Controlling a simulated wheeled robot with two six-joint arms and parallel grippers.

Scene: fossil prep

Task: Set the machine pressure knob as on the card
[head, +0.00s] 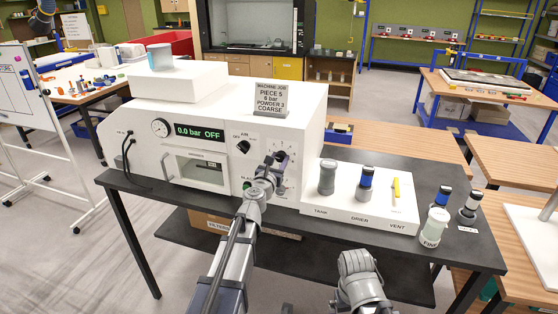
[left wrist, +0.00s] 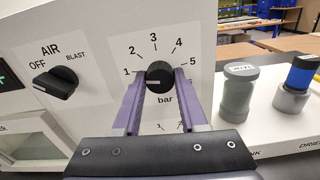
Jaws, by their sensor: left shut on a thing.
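The job card (head: 271,98) stands on top of the white machine (head: 215,120) and reads piece 5, 6 bar, powder 3, coarse. The machine's display (head: 199,132) reads 0.0 bar OFF. The black pressure knob (left wrist: 159,75) has a dial marked in bar, with 1 to 5 readable around it. Its white mark points left, near the 1 side. My left gripper (head: 270,166) is at the machine's front, its purple fingers (left wrist: 160,90) shut on the knob's sides. My right arm's grey end (head: 360,280) is low at the bottom; its fingers cannot be made out.
The black AIR knob (left wrist: 56,83) sits left of the pressure knob and points toward OFF. A round gauge (head: 160,128) is left of the display. Right of the machine, a white stand (head: 350,212) holds a grey tank jar (head: 327,178) and a blue-banded drier jar (head: 365,184).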

